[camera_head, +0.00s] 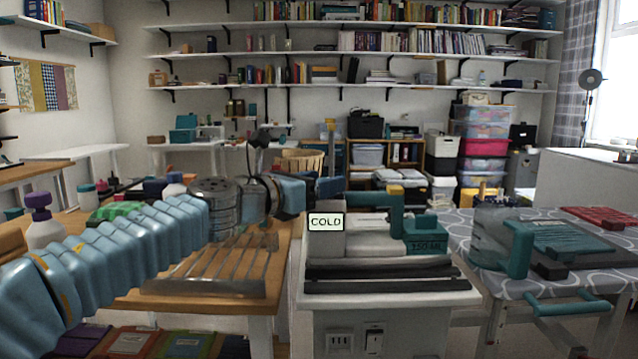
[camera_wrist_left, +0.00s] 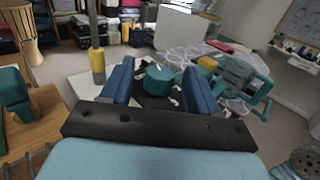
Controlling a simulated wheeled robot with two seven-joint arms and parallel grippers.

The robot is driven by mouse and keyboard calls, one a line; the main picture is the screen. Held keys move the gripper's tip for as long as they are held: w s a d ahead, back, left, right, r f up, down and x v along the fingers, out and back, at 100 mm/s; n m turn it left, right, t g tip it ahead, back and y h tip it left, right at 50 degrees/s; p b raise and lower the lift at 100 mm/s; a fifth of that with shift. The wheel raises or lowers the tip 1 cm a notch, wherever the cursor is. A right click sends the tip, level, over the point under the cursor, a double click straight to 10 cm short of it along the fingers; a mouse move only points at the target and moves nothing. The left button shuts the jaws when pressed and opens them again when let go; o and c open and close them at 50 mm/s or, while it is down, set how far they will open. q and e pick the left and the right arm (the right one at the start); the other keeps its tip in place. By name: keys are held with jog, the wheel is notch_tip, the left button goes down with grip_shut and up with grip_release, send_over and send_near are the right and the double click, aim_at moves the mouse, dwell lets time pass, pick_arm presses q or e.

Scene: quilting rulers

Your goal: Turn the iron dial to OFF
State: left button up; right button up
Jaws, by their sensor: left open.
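The iron (camera_head: 386,212) with its teal handle stands on a white cabinet, with a dark ridged piece at its front. A white sign (camera_head: 326,221) on it reads COLD, and a teal part (camera_head: 428,243) reads 250 ML. In the left wrist view, a round teal knob (camera_wrist_left: 158,84) with a small white mark, seemingly the dial, shows between my fingers. My left gripper (camera_head: 292,190) is left of the iron; its blue fingers (camera_wrist_left: 159,70) are open, with a visible gap to the knob. I cannot read the dial's setting. My right gripper is not in view.
A metal-slatted rack (camera_head: 215,268) lies on the wooden table under my left arm. A grey-and-teal appliance (camera_head: 505,235) stands on the patterned board at right. A post with a yellow base (camera_wrist_left: 97,65) rises left of my fingers. The cabinet front (camera_head: 420,325) has sockets.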

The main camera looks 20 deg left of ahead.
pick_arm(q)
jog(key=c, duration=1)
jog(key=shift+c, duration=0.2)
jog(key=shift+d+n+t+y+p, duration=0.1)
jog(key=shift+n+t+y+p, duration=0.6)
jog(key=shift+n+y+p, duration=0.5)
jog(key=shift+s+d+r+y, duration=0.1)
jog(key=shift+d+y, duration=0.05)
jog(key=shift+y, duration=0.35)
jog(key=shift+d+n+t+y+p, duration=0.1)
jog(key=shift+n+t+y+p, duration=0.25)
jog(key=shift+n+y, duration=0.8)
jog(key=shift+d+n+y, duration=0.1)
jog(key=shift+n+y, duration=0.35)
jog(key=shift+y, duration=1.2)
